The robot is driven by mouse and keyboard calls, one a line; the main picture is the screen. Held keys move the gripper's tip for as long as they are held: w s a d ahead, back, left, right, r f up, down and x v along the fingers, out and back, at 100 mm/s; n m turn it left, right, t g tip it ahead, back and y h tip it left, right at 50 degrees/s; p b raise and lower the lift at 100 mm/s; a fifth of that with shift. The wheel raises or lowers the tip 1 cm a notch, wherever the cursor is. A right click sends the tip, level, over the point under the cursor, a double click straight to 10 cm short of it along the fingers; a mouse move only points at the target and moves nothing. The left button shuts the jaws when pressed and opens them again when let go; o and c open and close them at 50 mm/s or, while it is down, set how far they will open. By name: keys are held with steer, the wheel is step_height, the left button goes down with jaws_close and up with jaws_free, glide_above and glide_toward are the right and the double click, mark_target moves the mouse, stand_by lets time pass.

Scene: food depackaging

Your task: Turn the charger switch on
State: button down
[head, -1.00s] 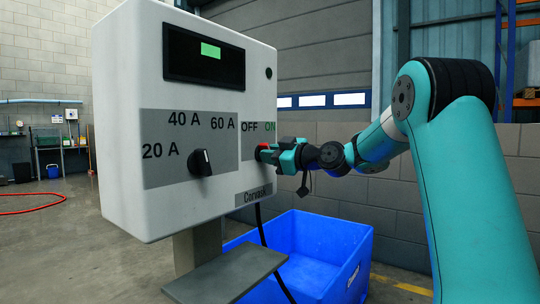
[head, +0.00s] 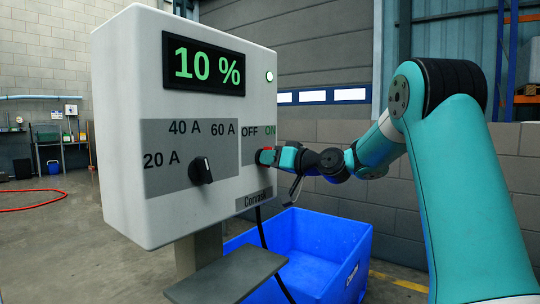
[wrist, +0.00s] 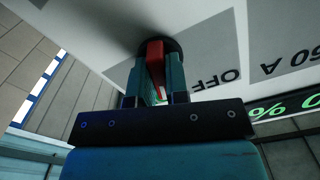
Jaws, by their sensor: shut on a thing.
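The white charger box (head: 125,180) shows a lit green "10 %" on its display (head: 203,65), and the round light (head: 269,76) at its upper right glows. The red switch lever (wrist: 155,54) sits on a round black base, with its tip between the fingers of my gripper (wrist: 154,78) in the wrist view. My gripper (head: 267,156) is shut on the lever below the OFF and ON labels in the head view. There, its fingers hide most of the switch.
A black dial (head: 201,171) with 20 A, 40 A and 60 A marks is left of the switch. A blue crate (head: 345,262) stands on the floor below, and a grey shelf (head: 225,275) juts out under the box. A black cable hangs from the box.

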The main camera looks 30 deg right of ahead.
steer(key=shift+m+p, duration=0.45)
steer(key=shift+m, duration=0.65)
steer(key=c, duration=1.1)
jaws_free()
steer(key=shift+d, duration=0.1)
steer(key=shift+b+v, duration=8.35)
steer(key=shift+v, duration=0.35)
